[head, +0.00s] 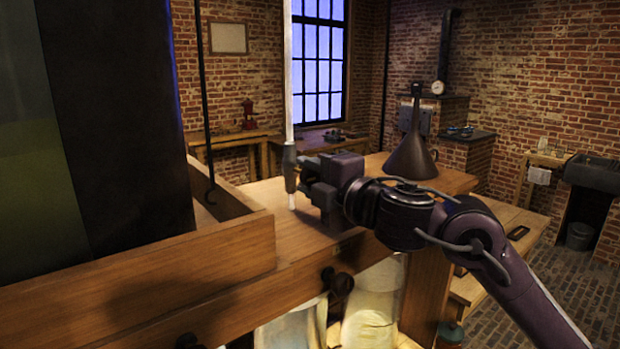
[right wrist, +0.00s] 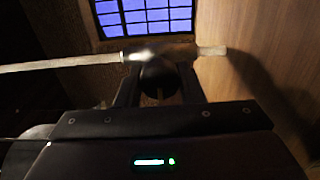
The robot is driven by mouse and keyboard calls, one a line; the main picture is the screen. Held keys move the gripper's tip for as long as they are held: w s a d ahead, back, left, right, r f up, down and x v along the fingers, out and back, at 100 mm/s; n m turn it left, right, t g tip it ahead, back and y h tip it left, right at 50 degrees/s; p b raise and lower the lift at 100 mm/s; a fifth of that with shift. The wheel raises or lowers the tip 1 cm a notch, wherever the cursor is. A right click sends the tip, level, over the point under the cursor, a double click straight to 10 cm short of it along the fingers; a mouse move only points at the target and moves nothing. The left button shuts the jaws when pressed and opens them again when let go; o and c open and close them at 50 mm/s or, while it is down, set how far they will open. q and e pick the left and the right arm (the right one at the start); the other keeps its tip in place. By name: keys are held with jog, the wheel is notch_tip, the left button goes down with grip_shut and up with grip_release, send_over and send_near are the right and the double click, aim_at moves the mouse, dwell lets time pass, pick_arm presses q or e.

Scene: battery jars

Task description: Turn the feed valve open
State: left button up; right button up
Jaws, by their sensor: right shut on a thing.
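The feed valve (head: 290,168) is a dark fitting on a pale upright tube (head: 288,70) above the wooden bench top. The tube's short lower end points down at the bench. My right gripper (head: 304,172) reaches the valve from the right in the head view. In the right wrist view the tube (right wrist: 60,64) runs across the picture, and a dark round knob (right wrist: 158,76) sits between the fingers of the gripper (right wrist: 160,88). The gripper is shut on this knob. How far the knob is turned cannot be told. My left gripper is not in view.
A dark funnel (head: 411,158) stands on the bench behind my right arm. A wooden ledge (head: 240,250) with a large dark panel is at the left. Dark knobs (head: 338,283) stick out from the bench front, above pale jars (head: 370,310). A window (head: 319,60) is behind.

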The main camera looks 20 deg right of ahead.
jog(key=o, duration=0.9)
jog(key=shift+o, duration=0.2)
jog(key=b+v, duration=0.2)
jog(key=v, duration=0.5)
jog(key=shift+s+d, duration=0.15)
jog(key=shift+s, duration=0.2)
